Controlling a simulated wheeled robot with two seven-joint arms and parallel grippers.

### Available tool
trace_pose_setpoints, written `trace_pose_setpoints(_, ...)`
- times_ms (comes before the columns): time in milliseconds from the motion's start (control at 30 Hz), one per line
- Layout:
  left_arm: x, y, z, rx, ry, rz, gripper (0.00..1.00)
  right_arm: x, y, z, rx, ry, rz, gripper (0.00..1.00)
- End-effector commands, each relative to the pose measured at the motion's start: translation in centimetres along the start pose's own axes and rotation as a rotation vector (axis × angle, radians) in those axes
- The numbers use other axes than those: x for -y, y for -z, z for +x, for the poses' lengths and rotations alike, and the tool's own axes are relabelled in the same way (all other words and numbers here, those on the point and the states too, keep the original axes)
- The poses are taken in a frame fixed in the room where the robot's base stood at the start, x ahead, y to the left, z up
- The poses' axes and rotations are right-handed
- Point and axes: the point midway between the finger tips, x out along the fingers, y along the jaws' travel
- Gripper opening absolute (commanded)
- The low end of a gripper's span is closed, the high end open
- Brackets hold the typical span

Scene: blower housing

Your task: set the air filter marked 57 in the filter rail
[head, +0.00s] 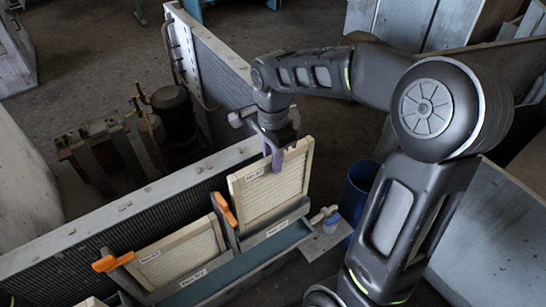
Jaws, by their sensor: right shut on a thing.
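My right gripper (275,157), with purple fingers, is shut on the top edge of a pale-framed pleated air filter (276,193). The filter stands nearly upright at the right end of the filter rail (277,229). Its lower edge is hidden behind the rail's front strip, so I cannot tell whether it rests on the bottom. Its small label is too small to read surely. A second similar filter (183,254) stands in the bay to its left, with its own label. My left gripper is not in view.
Orange-handled levers (224,210) and (112,262) stand beside the bays. A dark finned panel (90,240) runs behind the rail. A small plate with pale items (324,217) and a blue bin (359,185) are at the right. A dark motor (174,112) stands behind.

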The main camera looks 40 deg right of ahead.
Motion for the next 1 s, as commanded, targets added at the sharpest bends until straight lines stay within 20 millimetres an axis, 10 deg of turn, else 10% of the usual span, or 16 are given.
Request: trace_pose_setpoints(1000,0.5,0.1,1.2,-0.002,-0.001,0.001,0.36,0.0,0.0,1.8,0.000,0.001,0.000,0.00)
